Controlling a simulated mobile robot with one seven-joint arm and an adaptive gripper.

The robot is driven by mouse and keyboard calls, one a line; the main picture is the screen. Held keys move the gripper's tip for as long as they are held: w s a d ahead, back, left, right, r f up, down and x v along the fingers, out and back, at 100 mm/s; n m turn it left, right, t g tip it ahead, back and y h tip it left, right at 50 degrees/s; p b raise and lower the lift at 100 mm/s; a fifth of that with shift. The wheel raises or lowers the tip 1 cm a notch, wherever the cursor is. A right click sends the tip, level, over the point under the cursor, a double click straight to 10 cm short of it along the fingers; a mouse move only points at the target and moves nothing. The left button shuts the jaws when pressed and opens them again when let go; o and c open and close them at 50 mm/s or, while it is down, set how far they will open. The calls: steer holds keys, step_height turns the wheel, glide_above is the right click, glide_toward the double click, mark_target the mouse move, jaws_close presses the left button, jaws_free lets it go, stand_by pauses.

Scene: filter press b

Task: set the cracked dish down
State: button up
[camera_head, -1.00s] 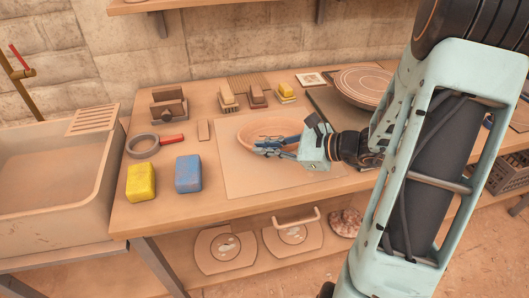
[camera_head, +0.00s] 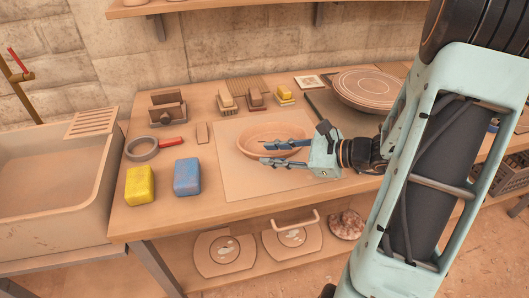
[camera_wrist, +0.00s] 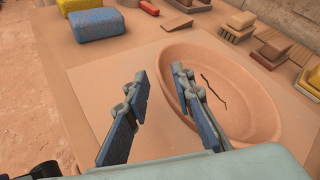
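The cracked dish (camera_head: 260,133), a shallow oval terracotta bowl, rests upright on the pale square mat (camera_head: 237,182) on the workbench. The wrist view shows a dark jagged crack across the dish's inner floor (camera_wrist: 243,88). My gripper (camera_head: 266,154) is open at the dish's near right side, its two blue fingers spread apart. In the wrist view, the right finger of my gripper (camera_wrist: 160,74) overlaps the near rim and the left finger is outside the dish over the mat. Whether a finger touches the rim is hard to tell.
Brushes and blocks (camera_head: 256,98) stand behind. A round plate (camera_head: 366,88) is at the back right. A sink (camera_head: 50,190) adjoins the bench's left.

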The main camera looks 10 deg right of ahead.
steer(key=v, duration=0.9)
steer(key=shift+p, duration=0.35)
